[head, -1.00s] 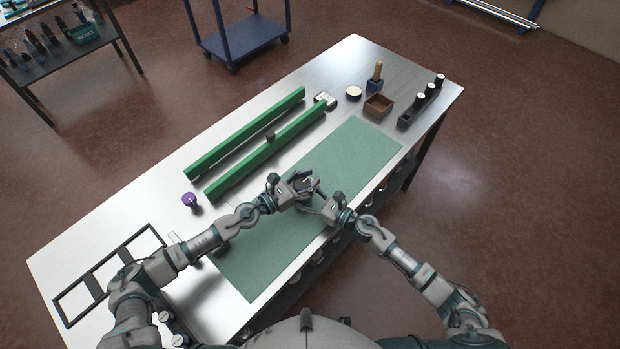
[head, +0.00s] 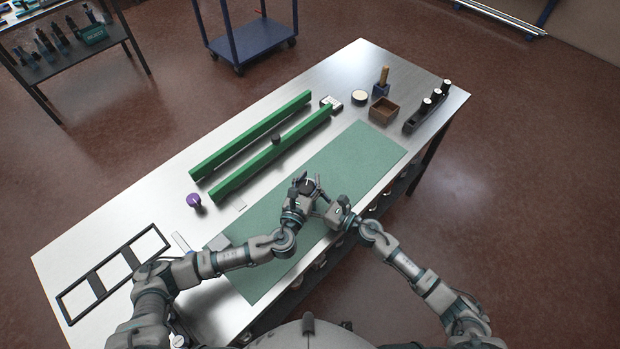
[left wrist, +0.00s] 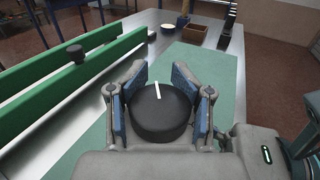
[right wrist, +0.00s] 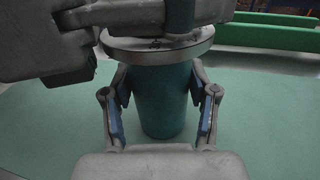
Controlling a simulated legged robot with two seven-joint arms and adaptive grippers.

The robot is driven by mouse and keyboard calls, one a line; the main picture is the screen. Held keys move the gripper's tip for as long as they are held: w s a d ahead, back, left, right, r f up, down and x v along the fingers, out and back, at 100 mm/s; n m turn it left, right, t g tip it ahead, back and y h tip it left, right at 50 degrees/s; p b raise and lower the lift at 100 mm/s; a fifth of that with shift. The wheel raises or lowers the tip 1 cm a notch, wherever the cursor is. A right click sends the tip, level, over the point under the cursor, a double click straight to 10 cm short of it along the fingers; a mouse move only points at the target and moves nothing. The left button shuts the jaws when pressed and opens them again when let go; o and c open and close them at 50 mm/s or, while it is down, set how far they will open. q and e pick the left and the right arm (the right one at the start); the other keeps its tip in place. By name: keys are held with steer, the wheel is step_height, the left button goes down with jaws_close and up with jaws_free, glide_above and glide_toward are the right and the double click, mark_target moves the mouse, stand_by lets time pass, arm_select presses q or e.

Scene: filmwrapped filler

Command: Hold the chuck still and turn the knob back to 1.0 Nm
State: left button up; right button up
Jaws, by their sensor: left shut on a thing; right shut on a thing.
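I cannot read the ring's markings.
A green mat (head: 355,158) lies under both grippers on the metal table (head: 75,245). Two long green bars (head: 250,137) lie behind. A purple-topped thing (head: 194,200) stands left, a black frame (head: 110,272) farther left. A wooden box (head: 383,110) stands at the back right.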

arm_select(q)
steer(key=shift+a+y, duration=0.1)
steer(key=shift+y, duration=0.2)
steer(key=o, duration=1)
step_height(320, 180, up, 10)
steer(key=shift+f, duration=0.1)
